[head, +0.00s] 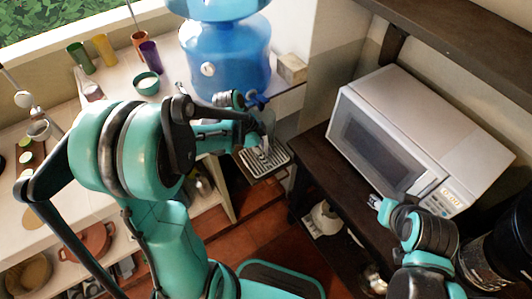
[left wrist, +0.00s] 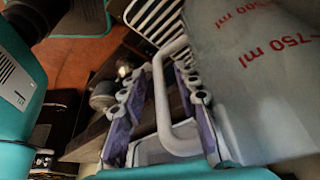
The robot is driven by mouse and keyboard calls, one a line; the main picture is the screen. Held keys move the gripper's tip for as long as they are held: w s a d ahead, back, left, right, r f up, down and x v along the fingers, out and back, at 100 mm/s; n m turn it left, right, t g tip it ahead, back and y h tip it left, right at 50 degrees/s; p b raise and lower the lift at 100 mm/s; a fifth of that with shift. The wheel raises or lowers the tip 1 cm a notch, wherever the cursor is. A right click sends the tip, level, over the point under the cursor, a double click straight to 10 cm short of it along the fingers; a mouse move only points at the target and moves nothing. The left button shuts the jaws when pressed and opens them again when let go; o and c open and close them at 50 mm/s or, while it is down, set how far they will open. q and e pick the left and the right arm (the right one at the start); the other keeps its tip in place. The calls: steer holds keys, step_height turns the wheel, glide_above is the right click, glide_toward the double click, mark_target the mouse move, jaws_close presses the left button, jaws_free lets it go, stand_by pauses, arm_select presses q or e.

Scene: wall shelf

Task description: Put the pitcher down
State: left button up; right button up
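The clear pitcher (head: 269,122) is upright at the metal drip tray (head: 278,158), below the blue water dispenser (head: 228,55), and is partly hidden by my left gripper (head: 252,118). I cannot tell if its base rests on the tray. In the left wrist view the pitcher (left wrist: 262,85) fills the right side, with red volume marks. Its pale handle (left wrist: 162,100) passes between the fingers of my left gripper (left wrist: 163,75), which stand apart with gaps beside the handle. My right gripper (head: 380,204) is small in front of the microwave; its finger state is unclear.
A white microwave (head: 420,140) stands on the dark shelf at right. Several coloured cups and a green bowl (head: 147,82) are on the pale counter at left. A small box (head: 291,68) is beside the dispenser. The tiled floor (head: 265,235) shows below.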

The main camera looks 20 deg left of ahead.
arm_select(q)
steer(key=p+v, duration=0.3)
steer(key=v, duration=0.8)
steer(key=s+d+r+n+t+y, duration=0.1)
steer(key=s+r+n+t+y, duration=0.1)
steer(key=s+n, duration=0.3)
steer(key=s+d+r+n+t+y, duration=0.2)
steer(key=s+n, duration=0.3)
steer(key=n, duration=0.4)
steer(key=shift+d+r+t, duration=0.3)
steer(key=shift+r+t, duration=0.05)
steer(key=shift+t, duration=0.55)
steer(key=shift+f, duration=0.1)
step_height(320, 180, down, 4)
steer(key=b, duration=0.4)
steer(key=shift+f, duration=0.25)
